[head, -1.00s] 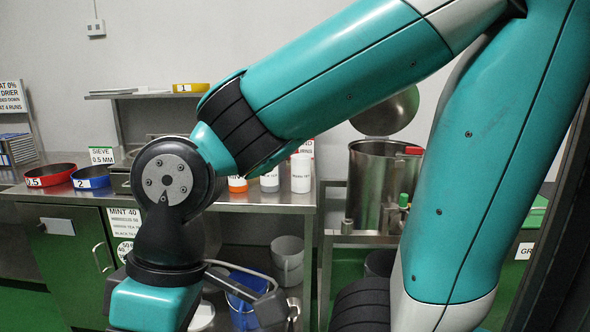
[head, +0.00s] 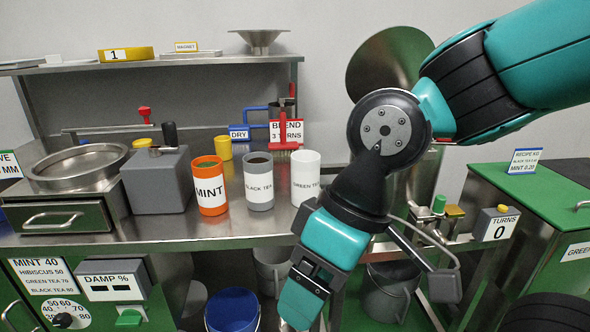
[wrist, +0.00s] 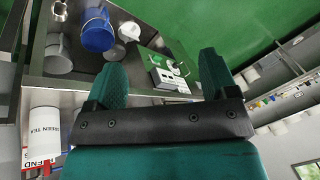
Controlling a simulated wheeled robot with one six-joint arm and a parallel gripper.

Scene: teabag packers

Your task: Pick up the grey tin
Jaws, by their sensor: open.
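The grey tin (head: 259,190) stands upright on the steel counter in the head view. It has a white BLACK TEA label and dark contents. It stands between the orange MINT tin (head: 210,190) and the white GREEN TEA tin (head: 305,172). My gripper (head: 300,305) points down in front of the counter edge, right of and lower than the grey tin, not touching it. In the wrist view my gripper (wrist: 162,82) has its two teal fingers wide apart with nothing between them.
A grey box with a lever (head: 157,180) and a round sieve (head: 78,165) stand left of the tins. A red BLEND sign (head: 287,132) stands behind them. A steel pot lid (head: 385,62) rises at the right. A blue bucket (head: 232,310) sits below the counter.

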